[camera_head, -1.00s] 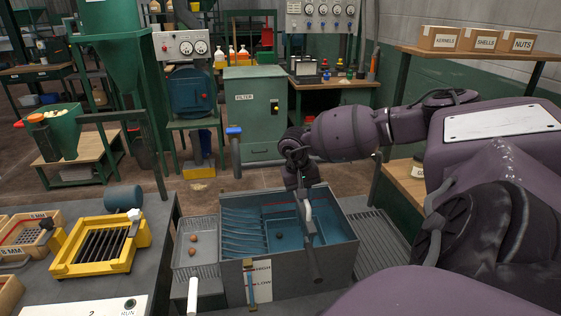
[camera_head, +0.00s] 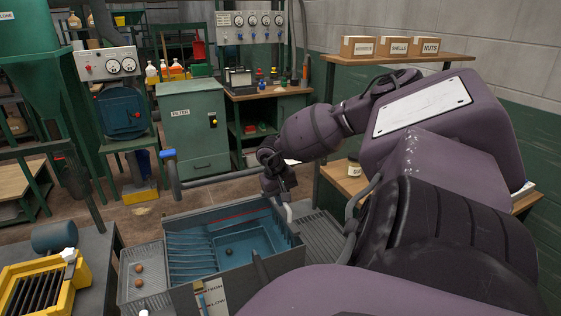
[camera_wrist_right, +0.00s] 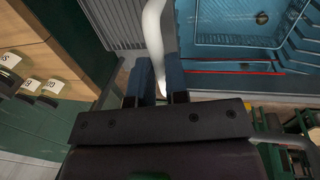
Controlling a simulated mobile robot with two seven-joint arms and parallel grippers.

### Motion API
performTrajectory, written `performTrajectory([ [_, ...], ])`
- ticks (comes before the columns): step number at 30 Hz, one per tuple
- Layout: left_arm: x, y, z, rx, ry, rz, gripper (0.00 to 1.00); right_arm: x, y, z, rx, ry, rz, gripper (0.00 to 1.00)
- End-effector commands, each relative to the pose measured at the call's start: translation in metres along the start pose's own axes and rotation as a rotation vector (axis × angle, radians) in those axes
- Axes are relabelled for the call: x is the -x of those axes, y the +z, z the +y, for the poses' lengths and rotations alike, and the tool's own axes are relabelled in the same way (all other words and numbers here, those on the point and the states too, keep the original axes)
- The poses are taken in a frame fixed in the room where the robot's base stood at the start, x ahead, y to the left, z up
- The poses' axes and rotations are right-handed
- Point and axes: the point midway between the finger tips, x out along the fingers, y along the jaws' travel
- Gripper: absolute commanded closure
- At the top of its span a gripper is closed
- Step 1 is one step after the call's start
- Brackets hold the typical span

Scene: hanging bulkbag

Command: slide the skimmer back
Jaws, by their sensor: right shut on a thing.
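My right gripper (camera_head: 280,192) is over the back right corner of the grey tank (camera_head: 290,262). It is shut on a pale curved bar (camera_head: 289,212), which I take to be the skimmer's handle. In the right wrist view the gripper (camera_wrist_right: 160,84) has its two blue-grey fingers on either side of this bar (camera_wrist_right: 153,35). I cannot make out the skimmer's far end. Blue water (camera_head: 243,238) and curved blue slats (camera_head: 190,258) fill the tank, with one dark round nut (camera_head: 229,251) in it. My left gripper is not in view.
A mesh tray (camera_head: 150,285) with two brown nuts adjoins the tank's left side. A grated surface (camera_head: 322,235) lies to its right. A blue-tipped grey pipe (camera_head: 171,175) stands behind. Shelves with labelled boxes (camera_head: 398,46) stand at the right.

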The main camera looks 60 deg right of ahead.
Motion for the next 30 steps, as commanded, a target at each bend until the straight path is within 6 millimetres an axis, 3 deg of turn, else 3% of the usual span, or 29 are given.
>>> performTrajectory([
  [1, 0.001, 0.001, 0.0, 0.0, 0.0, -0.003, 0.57, 0.002, -0.002, 0.005, -0.002, 0.011, 0.005, 0.84],
  [6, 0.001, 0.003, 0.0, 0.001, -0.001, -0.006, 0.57, 0.001, -0.002, 0.004, -0.002, 0.01, 0.004, 0.6],
  [17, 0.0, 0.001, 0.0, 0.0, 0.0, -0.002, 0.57, 0.006, -0.001, 0.003, -0.002, 0.007, 0.003, 0.6],
  [30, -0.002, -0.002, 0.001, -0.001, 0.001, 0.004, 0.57, 0.078, -0.001, 0.003, -0.002, 0.008, 0.004, 0.6],
])
